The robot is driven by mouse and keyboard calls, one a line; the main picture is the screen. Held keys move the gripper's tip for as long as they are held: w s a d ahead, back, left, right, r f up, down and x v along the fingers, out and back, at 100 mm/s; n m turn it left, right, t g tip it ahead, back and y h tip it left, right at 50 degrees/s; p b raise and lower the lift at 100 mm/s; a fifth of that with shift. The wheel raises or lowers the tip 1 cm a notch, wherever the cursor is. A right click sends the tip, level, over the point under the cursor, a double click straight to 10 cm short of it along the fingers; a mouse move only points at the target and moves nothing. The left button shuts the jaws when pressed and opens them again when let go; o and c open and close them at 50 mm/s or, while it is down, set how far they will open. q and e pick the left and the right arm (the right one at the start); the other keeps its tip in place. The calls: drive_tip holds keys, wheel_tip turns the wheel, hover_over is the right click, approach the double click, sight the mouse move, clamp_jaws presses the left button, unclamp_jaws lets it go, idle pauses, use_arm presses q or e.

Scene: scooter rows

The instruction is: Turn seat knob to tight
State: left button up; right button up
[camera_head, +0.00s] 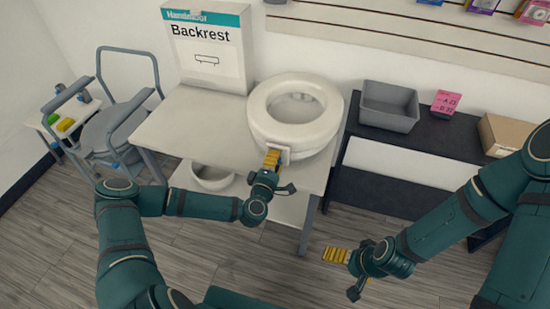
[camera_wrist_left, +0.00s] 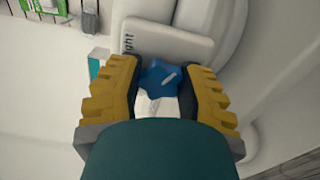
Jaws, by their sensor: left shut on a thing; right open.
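The seat knob (camera_wrist_left: 163,79) is a blue lobed knob with a white pointer mark. In the left wrist view it sits below a white plate (camera_wrist_left: 165,38) on which the letters "ght" can be read. My left gripper (camera_head: 272,159) is at the front of the white raised toilet seat (camera_head: 262,129) on the table. Its yellow fingers (camera_wrist_left: 163,85) are shut on the knob, one on each side. The white pointer slants up to the right in the left wrist view. The knob is hidden in the head view. My right gripper (camera_head: 337,255) is open and empty, low over the floor.
The table (camera_head: 160,135) also bears a Backrest box (camera_head: 208,48). A grey commode chair (camera_head: 115,127) stands at the left.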

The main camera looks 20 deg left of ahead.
use_arm(q)
drive_tip(key=m+p, duration=0.1)
drive_tip(key=m, duration=0.5)
drive_tip(key=shift+m, duration=0.3)
idle(0.4)
drive_tip(key=o, duration=1.2)
drive_tip(key=shift+s, duration=0.15)
drive_tip(key=s, duration=1.1)
drive_tip(key=shift+s+a, duration=0.2)
drive_tip(key=shift+s, duration=0.2)
drive_tip(key=shift+d+f, duration=0.1)
